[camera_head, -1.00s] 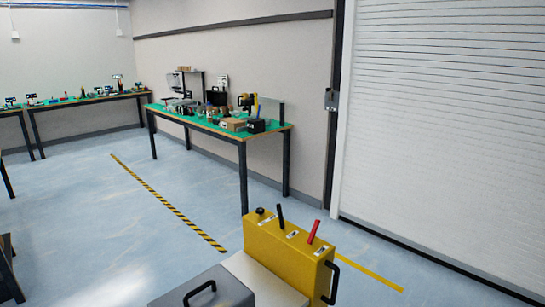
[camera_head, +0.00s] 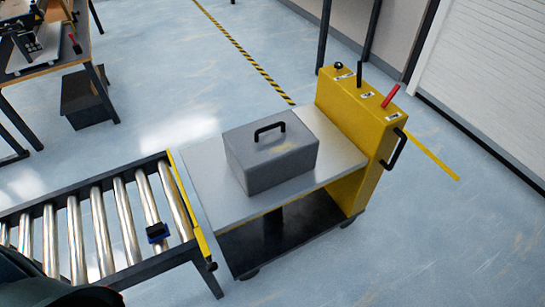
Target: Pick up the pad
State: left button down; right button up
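A small dark object with a blue edge (camera_head: 157,233) rests on the rollers near the right end of the conveyor; I cannot tell for sure whether it is the pad. A grey box with a black handle (camera_head: 272,158) sits on the flat metal top of a yellow cart (camera_head: 345,150). No other clear pad shows. Neither of my grippers is in view. A dark rounded shape fills the lower left corner, and I cannot tell which part it is.
The roller conveyor (camera_head: 100,225) ends close beside the cart's left edge. A table with equipment (camera_head: 50,66) stands at the upper left, with a dark box (camera_head: 87,97) below it. The floor right of the cart is clear.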

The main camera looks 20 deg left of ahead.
aim_at(156, 233)
jog(key=u, duration=1.75)
